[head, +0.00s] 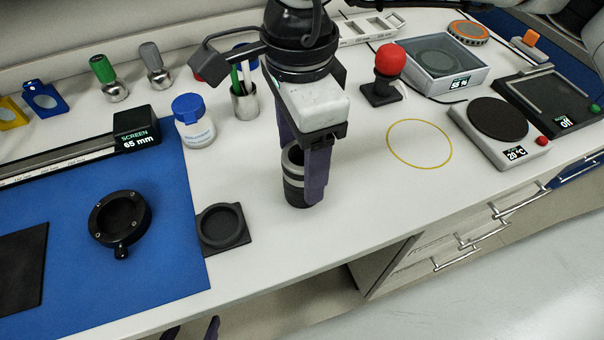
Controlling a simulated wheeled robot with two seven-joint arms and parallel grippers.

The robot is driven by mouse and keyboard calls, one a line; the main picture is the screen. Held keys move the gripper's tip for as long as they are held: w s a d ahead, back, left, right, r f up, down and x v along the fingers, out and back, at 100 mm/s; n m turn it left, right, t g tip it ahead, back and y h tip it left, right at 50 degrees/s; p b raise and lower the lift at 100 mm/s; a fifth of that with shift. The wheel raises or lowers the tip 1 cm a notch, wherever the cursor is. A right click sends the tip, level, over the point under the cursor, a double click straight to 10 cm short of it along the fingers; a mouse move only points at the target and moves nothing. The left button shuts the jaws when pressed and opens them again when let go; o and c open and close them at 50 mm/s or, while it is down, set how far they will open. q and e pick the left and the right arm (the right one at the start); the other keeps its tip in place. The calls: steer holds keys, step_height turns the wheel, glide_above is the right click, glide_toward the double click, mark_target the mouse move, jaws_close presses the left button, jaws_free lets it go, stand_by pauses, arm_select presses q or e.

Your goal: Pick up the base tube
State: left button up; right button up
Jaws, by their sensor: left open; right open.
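The base tube (293,190), a short dark cylinder with a grey band, stands upright on the white bench near its front edge. My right gripper (305,190) comes down from above with its purple fingers at the tube. It is open; one finger is in front of the tube's right side, the other is partly hidden behind it. Whether either finger touches the tube cannot be told. My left gripper (191,331) shows only as purple fingertips at the bottom edge, below the bench front, open and away from the tube.
A dark square holder (223,228) and a black ring mount (119,219) on a blue mat (165,275) lie left. A blue-lidded jar (195,122) and pen cup (244,103) stand behind. Bench around the yellow circle (420,143) is clear; a hotplate (498,130) is right.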

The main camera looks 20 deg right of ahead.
steer(key=f, duration=0.3)
steer(key=f+p, duration=0.1)
steer(key=f, duration=0.1)
steer(key=shift+w+d, duration=0.2)
steer(key=shift+d, duration=0.05)
steer(key=c, duration=1.2)
